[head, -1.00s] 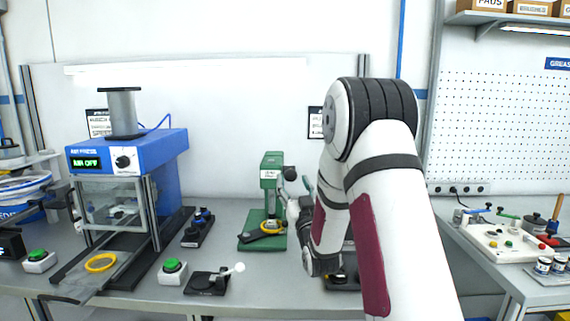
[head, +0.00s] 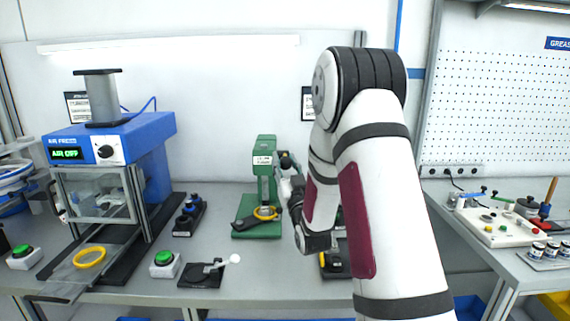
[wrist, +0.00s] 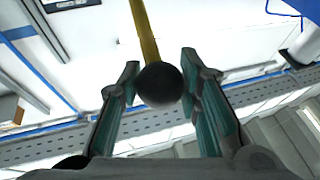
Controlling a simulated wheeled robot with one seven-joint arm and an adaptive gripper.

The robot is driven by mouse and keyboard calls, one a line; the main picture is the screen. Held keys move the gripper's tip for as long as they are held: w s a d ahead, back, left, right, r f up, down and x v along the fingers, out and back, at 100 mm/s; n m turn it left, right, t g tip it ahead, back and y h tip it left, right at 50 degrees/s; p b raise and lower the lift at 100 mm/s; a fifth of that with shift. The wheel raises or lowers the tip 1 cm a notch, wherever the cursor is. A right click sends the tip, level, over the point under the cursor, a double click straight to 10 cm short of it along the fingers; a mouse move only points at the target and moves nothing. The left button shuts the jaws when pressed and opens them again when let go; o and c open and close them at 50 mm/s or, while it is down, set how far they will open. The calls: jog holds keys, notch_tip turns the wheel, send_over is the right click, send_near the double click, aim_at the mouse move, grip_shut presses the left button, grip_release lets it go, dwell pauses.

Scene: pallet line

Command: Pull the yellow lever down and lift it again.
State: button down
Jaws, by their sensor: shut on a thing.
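The yellow lever (wrist: 147,35) shows in the wrist view as a thin rod running up from a black ball knob (wrist: 159,85). My gripper (wrist: 158,72) has its two teal-padded fingers on either side of the knob and is shut on it. In the head view a green press (head: 265,160) stands on the bench, and my gripper (head: 287,168) is just right of its upper part. The lever's rod is not clear in the head view, where my arm covers the area right of the press. A yellow ring (head: 265,212) lies at the press's base.
A blue air press (head: 110,140) stands at the left, with a yellow ring (head: 90,257) in front. A green button box (head: 165,264) and a small black unit with a white-knobbed handle (head: 203,273) sit near the bench's front edge. A side table (head: 510,262) with parts is at the right.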

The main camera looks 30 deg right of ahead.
jog(key=shift+r+p, duration=0.75)
jog(key=shift+r, duration=0.15)
jog(key=r+g+p, duration=0.1)
jog(key=r, duration=0.1)
jog(key=w+d+r+g+p, duration=0.1)
jog(key=r+p, duration=0.1)
jog(key=w+r+m+g+p, duration=0.1)
jog(key=r+p, duration=0.1)
jog(key=shift+w+d+r+y, duration=0.1)
jog(key=shift+d+r+y, duration=0.15)
jog(key=shift+d+y, duration=0.15)
jog(key=w+d+r+m+g+y+p, duration=0.1)
jog(key=w+d+r+g+y+p, duration=0.1)
jog(key=w+d+r+g+p, duration=0.3)
notch_tip(320, 180, up, 3)
jog(key=w, duration=0.2)
jog(key=shift+w, duration=0.3)
jog(key=c, duration=1.2)
grip_release()
jog(key=shift+w+f, duration=0.1)
jog(key=shift+w, duration=0.05)
jog(key=shift+o, duration=0.2)
jog(key=shift+f+g, duration=0.1)
jog(key=shift+g, duration=0.2)
